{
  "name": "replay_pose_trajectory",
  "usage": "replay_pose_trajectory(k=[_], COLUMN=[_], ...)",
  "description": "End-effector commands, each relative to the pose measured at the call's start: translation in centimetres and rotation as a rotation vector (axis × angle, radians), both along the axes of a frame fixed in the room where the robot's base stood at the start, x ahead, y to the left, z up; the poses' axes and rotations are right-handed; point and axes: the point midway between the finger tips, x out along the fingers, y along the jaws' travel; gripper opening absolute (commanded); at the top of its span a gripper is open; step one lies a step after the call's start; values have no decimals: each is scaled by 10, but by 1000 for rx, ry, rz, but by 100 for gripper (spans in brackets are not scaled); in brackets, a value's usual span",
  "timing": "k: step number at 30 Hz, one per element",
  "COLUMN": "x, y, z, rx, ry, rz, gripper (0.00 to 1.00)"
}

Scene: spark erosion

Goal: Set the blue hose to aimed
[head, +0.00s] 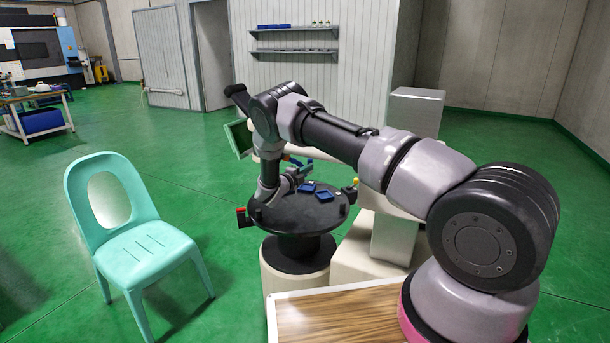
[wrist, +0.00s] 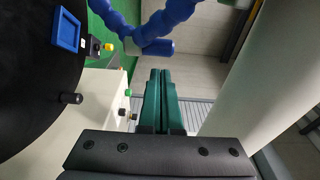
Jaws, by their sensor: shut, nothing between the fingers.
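The blue hose (wrist: 168,18) is a segmented, beaded hose at the top of the wrist view. Two blue runs show there, one from the upper left and one from the upper right. A smooth blue end piece (wrist: 158,47) lies nearly level between them, with a grey part at its left end. My gripper (wrist: 160,72) is shut and empty, its green fingers pointing up toward this end piece. In the picture the tips lie just below it; I cannot tell the gap in depth. In the head view my gripper is small and partly hidden by the arm, near the round black table.
The round black table (head: 310,215) holds small blue trays (head: 325,196). A dark knob (wrist: 71,98) and small coloured buttons (wrist: 128,92) on a pale body are left of my fingers. A pale surface fills the wrist view's right. A turquoise chair (head: 150,243) stands on open green floor.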

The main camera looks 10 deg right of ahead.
Motion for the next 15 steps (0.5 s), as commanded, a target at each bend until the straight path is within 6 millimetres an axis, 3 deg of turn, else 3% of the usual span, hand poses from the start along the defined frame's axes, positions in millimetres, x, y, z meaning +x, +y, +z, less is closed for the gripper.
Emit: replay_pose_trajectory(k=[5, 15], x=[14, 16], y=[0, 0], z=[0, 0], rx=[1, -1], ry=[-1, 0], rz=[-1, -1], gripper=[0, 0])
